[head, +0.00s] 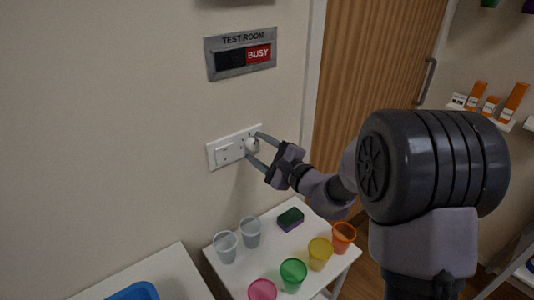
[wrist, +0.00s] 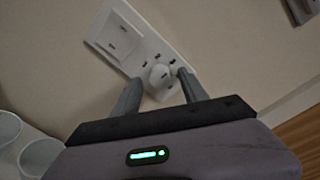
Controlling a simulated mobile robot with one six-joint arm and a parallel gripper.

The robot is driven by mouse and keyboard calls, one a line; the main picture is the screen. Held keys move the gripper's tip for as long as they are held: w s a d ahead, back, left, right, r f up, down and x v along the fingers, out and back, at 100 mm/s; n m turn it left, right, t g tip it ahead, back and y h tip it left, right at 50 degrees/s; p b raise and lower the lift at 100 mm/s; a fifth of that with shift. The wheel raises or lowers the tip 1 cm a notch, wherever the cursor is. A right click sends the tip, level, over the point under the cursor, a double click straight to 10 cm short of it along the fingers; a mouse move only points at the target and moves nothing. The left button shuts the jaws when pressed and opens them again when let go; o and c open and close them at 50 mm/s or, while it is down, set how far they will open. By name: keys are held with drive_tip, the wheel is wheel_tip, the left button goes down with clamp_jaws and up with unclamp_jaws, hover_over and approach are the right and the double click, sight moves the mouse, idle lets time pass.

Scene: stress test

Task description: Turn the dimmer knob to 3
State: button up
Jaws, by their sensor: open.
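The white dimmer knob (head: 251,145) sits on the right part of a white wall plate (head: 217,151), beside a flat switch. In the wrist view the knob (wrist: 160,76) is round, with small dark marks around it that are too small to read surely. The setting it points to cannot be told. My gripper (head: 254,148) is open at the plate, one finger above and one below the knob in the head view. In the wrist view my gripper (wrist: 157,82) has a finger on each side of the knob; whether they touch it cannot be told.
A sign (head: 240,53) reading "TEST ROOM" and "BUSY" hangs above the plate. Below stands a small white table (head: 256,251) with several coloured cups and a sponge (head: 290,219). A wooden door (head: 375,75) is to the right. The wall around the plate is clear.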

drive_tip(key=p+v, duration=0.1)
drive_tip(key=v, duration=1.6)
drive_tip(key=shift+p, duration=0.3)
drive_tip(key=shift+s, duration=0.15)
